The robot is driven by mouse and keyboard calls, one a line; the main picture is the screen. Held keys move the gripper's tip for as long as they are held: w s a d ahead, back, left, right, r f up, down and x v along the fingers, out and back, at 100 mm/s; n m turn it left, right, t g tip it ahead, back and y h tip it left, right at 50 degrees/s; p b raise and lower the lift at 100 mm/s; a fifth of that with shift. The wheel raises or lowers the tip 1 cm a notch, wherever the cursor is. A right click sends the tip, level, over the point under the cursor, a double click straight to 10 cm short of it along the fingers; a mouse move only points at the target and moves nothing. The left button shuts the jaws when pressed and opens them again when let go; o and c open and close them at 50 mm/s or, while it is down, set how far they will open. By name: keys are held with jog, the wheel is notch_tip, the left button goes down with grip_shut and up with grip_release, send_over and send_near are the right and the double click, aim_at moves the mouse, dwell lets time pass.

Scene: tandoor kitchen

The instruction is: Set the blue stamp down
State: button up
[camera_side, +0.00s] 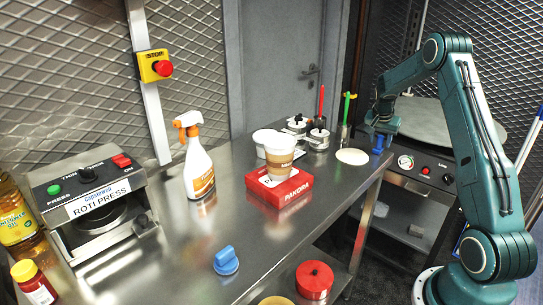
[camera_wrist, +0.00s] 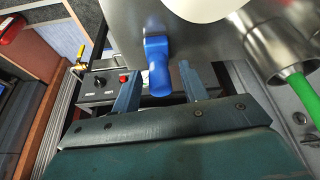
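A blue stamp (camera_side: 378,144) is at the right end of the steel counter, below my gripper (camera_side: 380,125). In the wrist view the blue stamp (camera_wrist: 157,65) shows between the two fingers of my gripper (camera_wrist: 160,80), its handle towards me. A narrow gap shows on the right of the handle and a smaller one on the left, so the fingers look open around it. The stamp appears to stand on the counter close to the edge; its underside is hidden.
A white disc (camera_side: 352,157) lies beside the stamp. A steel pot (camera_wrist: 280,45) with a green handle is close on the right in the wrist view. A red box (camera_side: 279,187) carries a cup. Another blue knobbed piece (camera_side: 226,262) sits at the counter's front.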

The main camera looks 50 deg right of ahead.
jog(key=shift+r, duration=0.1)
jog(key=v, duration=1.2)
jog(key=shift+s, duration=0.1)
dwell(0.4)
